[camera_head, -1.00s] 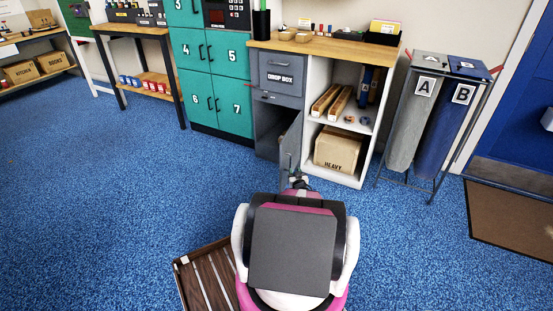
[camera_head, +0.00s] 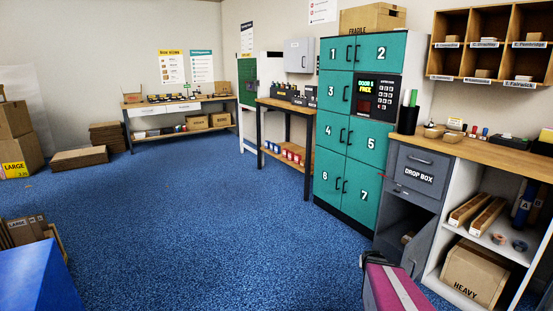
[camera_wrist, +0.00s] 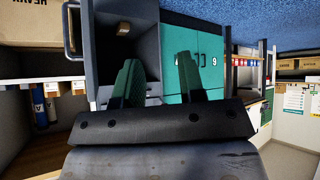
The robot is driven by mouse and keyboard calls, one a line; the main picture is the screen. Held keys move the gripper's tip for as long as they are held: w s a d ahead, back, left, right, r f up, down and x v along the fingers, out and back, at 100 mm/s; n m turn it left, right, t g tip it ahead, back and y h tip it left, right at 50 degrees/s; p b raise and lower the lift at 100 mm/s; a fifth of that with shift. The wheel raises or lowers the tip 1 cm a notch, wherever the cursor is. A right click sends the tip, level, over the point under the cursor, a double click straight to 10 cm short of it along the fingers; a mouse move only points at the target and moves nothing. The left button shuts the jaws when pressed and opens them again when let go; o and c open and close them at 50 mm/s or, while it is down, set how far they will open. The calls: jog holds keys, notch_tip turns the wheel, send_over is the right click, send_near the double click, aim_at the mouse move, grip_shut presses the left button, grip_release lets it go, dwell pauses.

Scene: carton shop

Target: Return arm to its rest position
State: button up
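My gripper (camera_wrist: 158,62) shows in the wrist view with two green fingers spread apart and nothing between them. My arm (camera_head: 395,288), pink and white, shows at the bottom edge of the head view; its fingertips cannot be made out there. It is in front of the grey drop box cabinet (camera_head: 416,172), whose lower compartment (camera_head: 398,218) stands open with a small brownish item (camera_head: 408,237) inside. In the wrist view the picture is turned over, and the dark open compartment (camera_wrist: 135,20) lies beyond the fingers.
Teal numbered lockers (camera_head: 335,148) stand left of the drop box. A white shelf unit (camera_head: 461,205) with a carton marked HEAVY (camera_head: 474,274) is at right. A blue surface (camera_head: 35,280) is at lower left. The blue floor (camera_head: 200,220) between is clear.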

jog(key=s+a+r+n+g+y, duration=0.1)
jog(key=s+a+r+g, duration=0.1)
jog(key=a, duration=0.5)
jog(key=s+a+r+n+g+y, duration=0.1)
jog(key=s+a+r+g, duration=0.2)
jog(key=s+a, duration=0.4)
jog(key=s+a+r+n+g+y, duration=0.1)
jog(key=s+a+r+g, duration=0.2)
jog(key=a, duration=0.5)
notch_tip(320, 180, up, 2)
jog(key=shift+s+a+r, duration=0.1)
jog(key=shift+s+a, duration=0.1)
jog(key=shift+s, duration=0.45)
